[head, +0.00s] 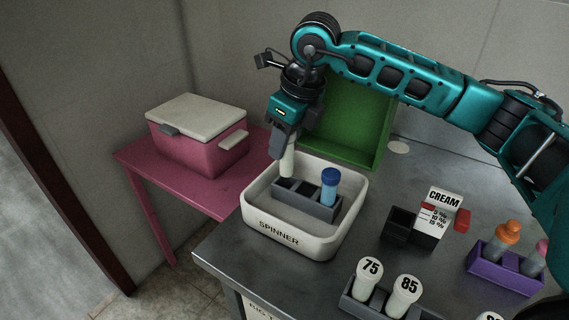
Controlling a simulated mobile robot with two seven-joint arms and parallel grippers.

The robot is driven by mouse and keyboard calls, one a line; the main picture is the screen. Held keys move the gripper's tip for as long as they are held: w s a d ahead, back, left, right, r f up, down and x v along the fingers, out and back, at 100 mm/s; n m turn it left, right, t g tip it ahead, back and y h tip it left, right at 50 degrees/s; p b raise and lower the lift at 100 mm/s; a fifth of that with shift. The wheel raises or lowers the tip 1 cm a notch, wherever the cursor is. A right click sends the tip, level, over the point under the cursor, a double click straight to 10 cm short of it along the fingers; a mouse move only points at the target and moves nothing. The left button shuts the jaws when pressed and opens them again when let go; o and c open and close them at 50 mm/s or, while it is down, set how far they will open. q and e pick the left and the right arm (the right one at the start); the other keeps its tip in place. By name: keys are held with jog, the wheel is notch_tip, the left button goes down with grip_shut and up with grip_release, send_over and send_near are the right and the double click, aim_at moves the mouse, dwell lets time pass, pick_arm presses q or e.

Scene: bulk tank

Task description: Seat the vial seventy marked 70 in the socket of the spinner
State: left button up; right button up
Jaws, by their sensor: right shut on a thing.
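My right gripper (284,145) is shut on a pale vial (287,164) and holds it roughly upright over the left part of the spinner. No number can be read on this vial from here. The spinner (279,237) is a white open tray labelled SPINNER, with a dark grey socket block (318,211) inside. A blue-capped vial (329,188) stands in the right part of the block. The held vial's lower end is at the block's left end; I cannot tell whether it is inside a socket. My left gripper is not in view.
A green open box (356,125) stands behind the spinner. Vials marked 75 (369,277) and 85 (404,295) stand in a front rack. A CREAM sign (441,208) and a purple rack (502,276) are to the right. A pink cooler (197,142) sits on a pink side table (208,188).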

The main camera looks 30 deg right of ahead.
aim_at(285, 161)
jog(key=shift+f, duration=2.65)
jog(key=shift+f+b, duration=0.2)
jog(key=shift+b, duration=0.15)
jog(key=o, duration=1)
jog(key=shift+o, duration=0.2)
jog(key=shift+r, duration=0.2)
jog(key=shift+r, duration=0.3)
jog(key=v, duration=1.1)
jog(key=shift+r+p, duration=0.25)
jog(key=shift+p, duration=0.15)
